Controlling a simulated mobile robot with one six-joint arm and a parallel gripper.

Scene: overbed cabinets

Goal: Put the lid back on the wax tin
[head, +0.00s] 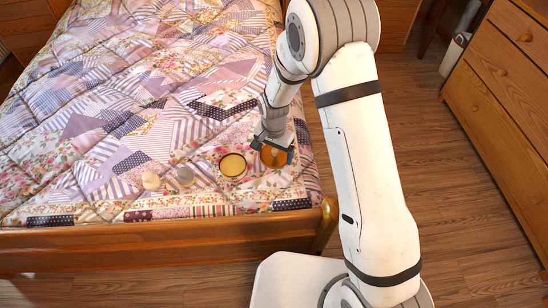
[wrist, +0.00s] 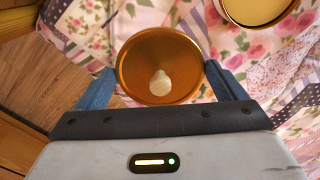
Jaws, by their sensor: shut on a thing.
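The wax tin (head: 232,165) sits open on the quilt near the bed's front edge, with pale yellow wax showing inside. Part of it also shows at the top right of the wrist view (wrist: 254,10). The round amber-coloured lid (head: 270,159) is just right of the tin. In the wrist view the lid (wrist: 135,62) faces me with its pale knob (wrist: 160,84) showing. My gripper (head: 274,149) is shut on the lid, with one blue finger on each side of its rim. I cannot tell whether the lid touches the quilt.
The wooden bed rail (head: 150,245) runs along the front. A wooden dresser (head: 505,95) stands at right, across bare floor (head: 440,190).

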